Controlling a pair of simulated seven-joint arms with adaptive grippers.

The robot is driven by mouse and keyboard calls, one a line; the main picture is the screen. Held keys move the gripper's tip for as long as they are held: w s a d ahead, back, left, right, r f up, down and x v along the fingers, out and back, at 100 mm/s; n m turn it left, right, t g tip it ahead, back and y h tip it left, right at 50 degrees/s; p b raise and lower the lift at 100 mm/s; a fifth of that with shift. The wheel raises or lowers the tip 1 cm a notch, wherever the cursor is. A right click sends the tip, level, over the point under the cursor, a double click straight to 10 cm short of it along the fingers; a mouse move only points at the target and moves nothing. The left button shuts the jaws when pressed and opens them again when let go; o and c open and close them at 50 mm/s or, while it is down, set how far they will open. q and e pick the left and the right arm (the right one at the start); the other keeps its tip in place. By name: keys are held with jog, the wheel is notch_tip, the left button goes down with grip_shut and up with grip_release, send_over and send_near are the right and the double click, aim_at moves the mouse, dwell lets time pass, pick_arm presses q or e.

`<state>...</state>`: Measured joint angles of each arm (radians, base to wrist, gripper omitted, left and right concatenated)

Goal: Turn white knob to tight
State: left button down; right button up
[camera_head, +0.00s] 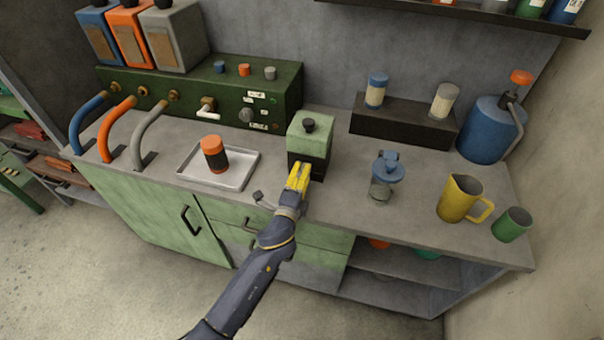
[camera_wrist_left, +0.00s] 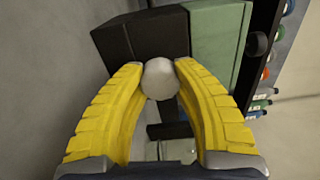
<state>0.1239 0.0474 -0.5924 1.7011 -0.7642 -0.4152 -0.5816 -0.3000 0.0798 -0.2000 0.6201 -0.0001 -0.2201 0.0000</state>
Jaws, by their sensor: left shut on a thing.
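A round white knob (camera_wrist_left: 160,80) sits on the dark front of a box with a green upper part (camera_wrist_left: 217,38) and a black lower part (camera_wrist_left: 140,38). In the head view the green box (camera_head: 311,135) stands on the counter with a black knob (camera_head: 309,124) on its top. My left gripper (camera_head: 303,166) is at the box's front, and its yellow fingers hide the white knob there. In the left wrist view the left gripper (camera_wrist_left: 159,66) is shut on the white knob, one finger on each side. My right gripper is not in view.
A tray (camera_head: 188,176) with an orange-and-black cylinder (camera_head: 214,154) lies to the left. A green panel (camera_head: 188,99) with fittings is behind it. A blue-topped jar (camera_head: 386,170), yellow mug (camera_head: 458,198) and green cup (camera_head: 511,224) stand to the right.

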pick_arm(q)
jog(key=m, duration=0.6)
jog(key=shift+m, duration=0.4)
dwell(0.4)
jog(key=c, duration=0.9)
grip_release()
jog(key=shift+o, duration=0.2)
jog(key=v, duration=1.2)
